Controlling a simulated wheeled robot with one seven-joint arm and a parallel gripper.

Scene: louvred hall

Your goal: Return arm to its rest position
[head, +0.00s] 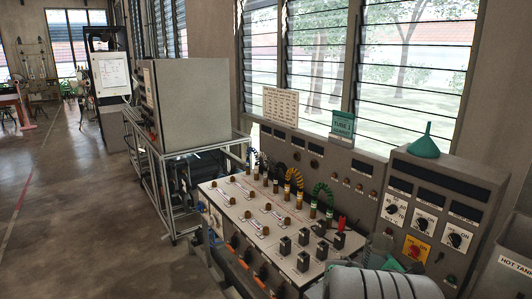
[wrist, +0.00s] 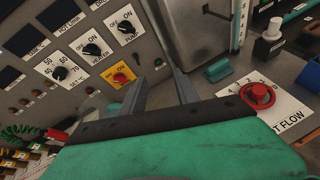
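My gripper (wrist: 160,76) shows in the wrist view, with its two dark fingers apart and nothing between them. Below the fingers is the teal and black body of my wrist. The fingers point toward the grey control panel (wrist: 75,60). A red knob on a yellow plate (wrist: 124,70) is just left of the fingertips. A red valve knob (wrist: 258,94) on a white "flow" label is to the right.
In the head view, a bench with a white top (head: 250,205) carries several hoses and brass fittings. A teal funnel (head: 425,143) stands on the right-hand panel. A grey ribbed cylinder (head: 385,285) is in front. A grey cabinet (head: 190,100) stands behind left. The floor (head: 80,190) at left is open.

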